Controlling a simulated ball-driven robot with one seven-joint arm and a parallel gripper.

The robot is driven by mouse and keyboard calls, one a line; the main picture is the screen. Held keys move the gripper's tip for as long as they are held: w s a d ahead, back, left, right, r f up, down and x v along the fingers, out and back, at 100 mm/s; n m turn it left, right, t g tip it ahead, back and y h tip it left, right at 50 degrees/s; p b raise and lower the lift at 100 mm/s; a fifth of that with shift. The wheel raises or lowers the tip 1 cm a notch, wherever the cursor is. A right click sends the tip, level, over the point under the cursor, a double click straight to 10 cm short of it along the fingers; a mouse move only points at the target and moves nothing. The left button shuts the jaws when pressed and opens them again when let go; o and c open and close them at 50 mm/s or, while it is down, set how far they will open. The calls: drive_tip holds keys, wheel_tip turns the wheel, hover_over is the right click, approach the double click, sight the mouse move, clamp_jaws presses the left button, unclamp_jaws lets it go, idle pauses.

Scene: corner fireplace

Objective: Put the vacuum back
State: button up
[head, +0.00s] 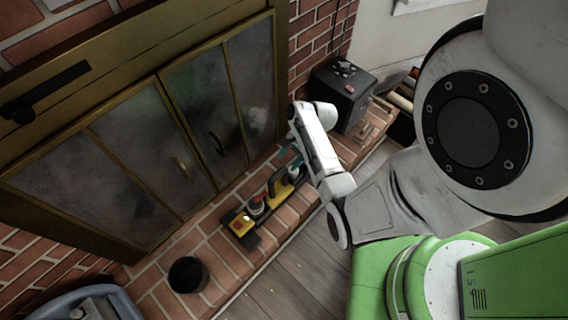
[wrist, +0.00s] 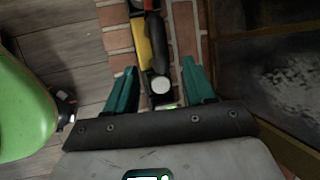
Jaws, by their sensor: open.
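The vacuum, a yellow and black handheld one with a red part, lies on the brick hearth in front of the fireplace in the head view (head: 244,222). In the wrist view its yellow body (wrist: 158,45) and black handle run up from between my fingers. My gripper (wrist: 160,88) has two teal fingers, apart on either side of the vacuum's near end, which has a round pale cap. In the head view my arm partly hides the gripper and that end of the vacuum. I cannot tell whether the fingers touch it.
The glass fireplace doors (head: 150,140) stand close behind the hearth. A black bucket (head: 188,274) stands on the hearth's near end, and a blue-grey bin (head: 85,304) is at lower left. A black box (head: 343,92) stands at the far end. Wooden floor (head: 300,275) lies clear in front.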

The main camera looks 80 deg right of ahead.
drive_tip(key=v, duration=0.5)
drive_tip(key=a+r+n+g+h, duration=0.1)
drive_tip(key=a+r+n, duration=0.3)
drive_tip(key=a+n, duration=0.3)
drive_tip(key=w+a+r+n+g, duration=0.1)
drive_tip(key=a+r+n, duration=0.3)
drive_tip(key=a+n, duration=0.4)
drive_tip(key=a+r+n+g+h+p, duration=0.1)
drive_tip(key=a+r+n, duration=0.3)
drive_tip(key=a+n, duration=0.4)
drive_tip(key=shift+w+a+r+h, duration=0.25)
drive_tip(key=shift+w+a+h, duration=0.1)
drive_tip(key=shift+a, duration=0.45)
drive_tip(key=shift+s, duration=0.1)
